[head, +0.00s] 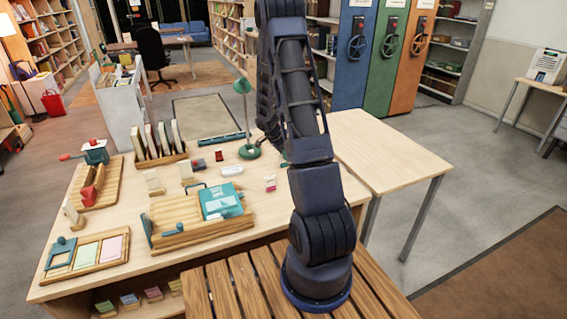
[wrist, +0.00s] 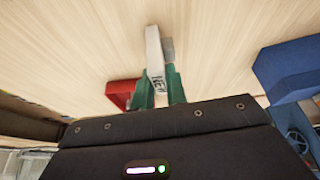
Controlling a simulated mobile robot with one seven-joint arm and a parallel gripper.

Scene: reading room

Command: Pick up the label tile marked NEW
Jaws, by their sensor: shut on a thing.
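The label tile marked NEW (wrist: 154,55) is a white strip with dark lettering. In the wrist view it stands out between the green fingers of my gripper (wrist: 157,84), which is shut on it. Pale wooden tabletop lies beyond it; I cannot tell whether the tile touches the table.
A red block (wrist: 119,94) lies left of the fingers and a blue object (wrist: 292,72) to the right. The table holds a green lamp (head: 244,88), a wooden tray (head: 186,240) with a teal book (head: 221,201), and several small items. The right-hand table (head: 385,150) is clear.

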